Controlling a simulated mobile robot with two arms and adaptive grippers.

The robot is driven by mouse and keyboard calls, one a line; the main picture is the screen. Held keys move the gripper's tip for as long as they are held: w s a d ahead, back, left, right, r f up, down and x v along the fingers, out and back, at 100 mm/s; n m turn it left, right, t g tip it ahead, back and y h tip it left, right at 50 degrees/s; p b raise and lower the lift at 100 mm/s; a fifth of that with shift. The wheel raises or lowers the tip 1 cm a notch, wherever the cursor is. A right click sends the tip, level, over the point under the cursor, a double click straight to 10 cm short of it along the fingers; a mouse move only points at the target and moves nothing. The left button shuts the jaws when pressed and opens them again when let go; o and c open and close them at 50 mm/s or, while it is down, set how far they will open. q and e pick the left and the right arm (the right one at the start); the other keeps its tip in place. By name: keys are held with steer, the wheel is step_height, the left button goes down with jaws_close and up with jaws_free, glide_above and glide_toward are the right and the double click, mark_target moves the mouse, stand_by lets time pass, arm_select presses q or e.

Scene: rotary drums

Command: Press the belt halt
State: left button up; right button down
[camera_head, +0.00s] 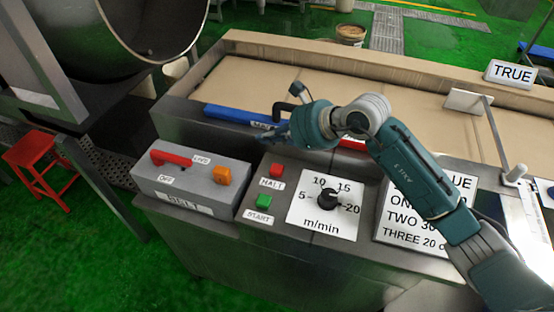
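The green start button (264,201) sits just below that label. My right gripper (268,134) comes in from the right on a teal and grey arm. It is above and behind the halt button in the picture, apart from it. Its dark fingers are small and overlap the dark parts behind, so their opening is unclear. My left gripper is out of view.
A grey box with a red handle (171,158) and an orange button (222,175) stands left of the halt. A speed dial (327,199) is to the right. A blue bar (232,115) lies along the belt (265,80). A red stool (45,160) stands at left.

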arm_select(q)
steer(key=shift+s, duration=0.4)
arm_select(e)
steer(key=d, duration=0.1)
steer(key=w+d+f+h, duration=0.1)
steer(key=d, duration=0.1)
steer(key=shift+w+f+h, duration=0.1)
steer(key=shift+w+h, duration=0.05)
steer(key=shift+h, duration=0.15)
steer(key=b, duration=0.4)
glide_above(279, 169)
step_height(279, 169, down, 8)
steer(key=shift+r, duration=0.2)
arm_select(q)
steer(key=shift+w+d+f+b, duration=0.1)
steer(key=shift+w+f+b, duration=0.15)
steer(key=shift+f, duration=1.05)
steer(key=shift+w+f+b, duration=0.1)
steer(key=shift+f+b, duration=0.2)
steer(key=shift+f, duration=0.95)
arm_select(e)
steer(key=shift+f, duration=0.6)
arm_select(q)
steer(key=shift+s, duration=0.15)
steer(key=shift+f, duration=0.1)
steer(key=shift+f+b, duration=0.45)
steer(key=shift+b, duration=0.1)
arm_select(e)
steer(key=shift+f, duration=0.4)
